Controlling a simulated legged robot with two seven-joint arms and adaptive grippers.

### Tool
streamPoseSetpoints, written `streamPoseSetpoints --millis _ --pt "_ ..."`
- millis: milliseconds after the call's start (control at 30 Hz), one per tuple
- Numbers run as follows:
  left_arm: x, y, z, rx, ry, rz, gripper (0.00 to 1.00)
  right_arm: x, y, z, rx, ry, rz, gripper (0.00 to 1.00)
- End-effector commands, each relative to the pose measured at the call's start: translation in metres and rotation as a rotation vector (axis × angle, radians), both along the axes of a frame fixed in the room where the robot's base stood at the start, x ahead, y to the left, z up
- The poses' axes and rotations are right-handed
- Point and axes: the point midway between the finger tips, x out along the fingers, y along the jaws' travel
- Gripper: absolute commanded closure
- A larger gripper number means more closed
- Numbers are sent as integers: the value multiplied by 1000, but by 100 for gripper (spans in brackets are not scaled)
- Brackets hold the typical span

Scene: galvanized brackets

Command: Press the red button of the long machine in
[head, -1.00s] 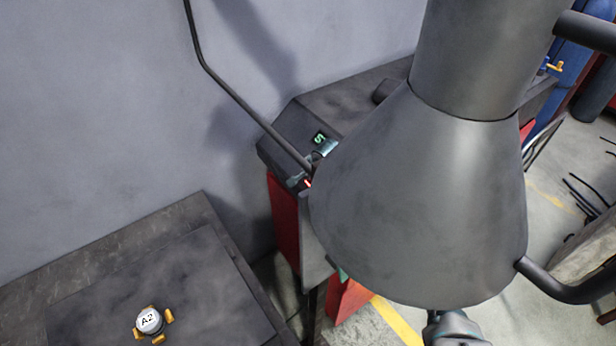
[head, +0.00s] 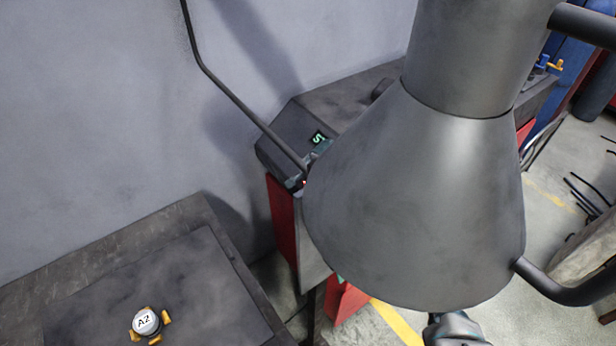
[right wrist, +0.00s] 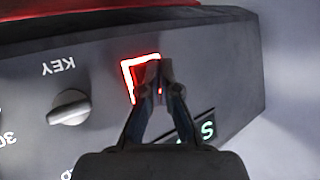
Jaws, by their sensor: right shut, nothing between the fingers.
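The long machine (head: 345,100) stands against the wall, its dark sloped panel facing me with a green-lit display (head: 319,138). In the right wrist view the red button (right wrist: 127,75) is a square with a bright red lit border. My right gripper (right wrist: 152,75) is shut and empty, its fingertips over the button and hiding part of it. Whether they touch it, or how far it is pressed, I cannot tell. In the head view my right gripper (head: 303,180) is small at the panel's lower edge, partly hidden by the grey cone. My left gripper is not in view.
A large grey cone (head: 415,200) fills the middle and hides much of the machine. A thin dark rod (head: 235,95) runs down to the panel. A KEY knob (right wrist: 69,108) sits beside the button.

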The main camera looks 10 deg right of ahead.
Motion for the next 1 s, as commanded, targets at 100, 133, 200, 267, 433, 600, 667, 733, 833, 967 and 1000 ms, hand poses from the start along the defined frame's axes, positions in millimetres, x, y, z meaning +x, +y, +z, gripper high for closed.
streamPoseSetpoints --millis 100,133,200,267,433,600,667,733,833,967,1000 --pt "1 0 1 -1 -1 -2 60 -1 -5 4 -2 -2 -1 100" --pt "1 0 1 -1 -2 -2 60 -1 -6 4 -2 -2 -1 100" --pt "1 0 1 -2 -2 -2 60 -1 -6 5 -2 -1 0 100" --pt "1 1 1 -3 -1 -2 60 -1 -5 4 -2 -1 1 100" --pt "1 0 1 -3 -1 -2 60 -1 -5 5 -3 0 1 100" --pt "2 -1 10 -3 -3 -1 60 -4 1 17 -1 -2 1 100" --pt "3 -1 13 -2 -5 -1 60 -6 5 22 -2 -2 2 100" --pt "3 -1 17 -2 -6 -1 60 -8 9 29 -1 -3 1 100" --pt "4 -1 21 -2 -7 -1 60 -10 15 37 -1 -2 1 100" --pt "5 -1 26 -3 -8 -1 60 -13 23 47 -2 -2 2 100" --pt "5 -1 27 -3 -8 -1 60 -14 25 49 -2 -2 2 100"
